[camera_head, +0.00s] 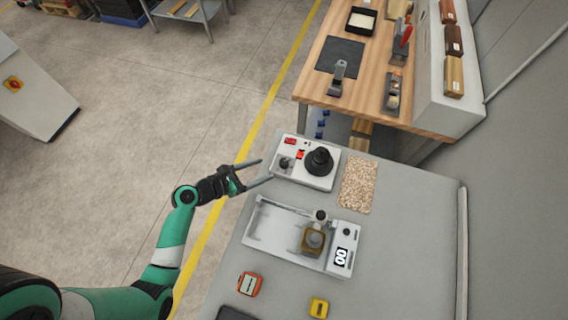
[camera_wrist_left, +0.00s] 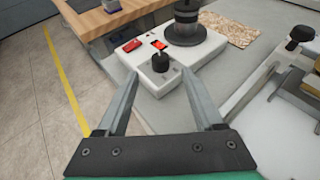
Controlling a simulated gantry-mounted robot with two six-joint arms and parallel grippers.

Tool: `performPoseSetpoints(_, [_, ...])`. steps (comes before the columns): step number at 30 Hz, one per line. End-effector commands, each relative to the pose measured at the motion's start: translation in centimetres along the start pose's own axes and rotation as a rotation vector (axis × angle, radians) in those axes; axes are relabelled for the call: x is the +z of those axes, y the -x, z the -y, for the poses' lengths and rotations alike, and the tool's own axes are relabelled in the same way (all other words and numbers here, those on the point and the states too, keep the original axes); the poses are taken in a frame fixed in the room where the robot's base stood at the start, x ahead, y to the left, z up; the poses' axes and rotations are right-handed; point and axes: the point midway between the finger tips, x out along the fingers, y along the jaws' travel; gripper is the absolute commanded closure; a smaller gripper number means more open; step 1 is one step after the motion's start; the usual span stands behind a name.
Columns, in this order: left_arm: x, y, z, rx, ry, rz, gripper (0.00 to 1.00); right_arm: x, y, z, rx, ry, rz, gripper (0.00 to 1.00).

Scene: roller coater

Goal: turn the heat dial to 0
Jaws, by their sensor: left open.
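The heat dial is a small dark knob (camera_head: 284,162) on the front left of a white hot-plate box (camera_head: 318,182). In the left wrist view the knob (camera_wrist_left: 160,62) stands upright between and beyond my fingertips. The number it points at is too small to read. My left gripper (camera_head: 266,171) is open and empty, its two fingers reaching toward the box's left edge. In the left wrist view the gripper (camera_wrist_left: 161,77) has its fingers on either side of the knob, apparently apart from it. My right gripper does not show.
A black round piece (camera_head: 319,161) stands on the box beside the knob, with a red switch (camera_wrist_left: 158,45) and a red display (camera_wrist_left: 132,45) behind the knob. A speckled mat (camera_head: 357,184) lies to the right. A coater with a digital readout (camera_head: 341,257) sits nearer.

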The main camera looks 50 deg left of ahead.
Motion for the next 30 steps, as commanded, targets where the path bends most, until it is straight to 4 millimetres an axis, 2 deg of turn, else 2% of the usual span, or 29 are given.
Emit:
performPoseSetpoints(1, [-0.9,-1.3,0.1,-0.002,-0.006,0.004,0.31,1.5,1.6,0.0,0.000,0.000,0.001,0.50])
performPoseSetpoints(3, [-0.3,-2.8,0.1,-0.004,-0.003,0.002,0.31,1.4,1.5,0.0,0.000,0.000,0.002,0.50])
performPoseSetpoints(9, [-0.2,-7.2,0.1,-0.002,-0.002,0.003,0.31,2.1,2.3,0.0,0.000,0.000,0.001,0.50])
performPoseSetpoints(12, [-0.2,-8.6,0.1,-0.001,-0.001,0.001,0.31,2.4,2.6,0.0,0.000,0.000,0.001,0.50])
performPoseSetpoints(16, [-0.1,-9.5,0.1,0.000,0.001,0.001,0.31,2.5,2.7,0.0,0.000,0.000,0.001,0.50])
performPoseSetpoints(23, [0.0,-9.5,0.0,0.001,0.001,0.001,0.31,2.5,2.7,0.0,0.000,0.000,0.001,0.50])
performPoseSetpoints(25, [0.0,-9.5,0.0,0.001,0.001,0.001,0.38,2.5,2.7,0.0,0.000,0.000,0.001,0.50])
performPoseSetpoints(30, [0.0,-9.5,0.0,0.002,0.001,0.001,0.69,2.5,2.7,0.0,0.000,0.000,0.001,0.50])
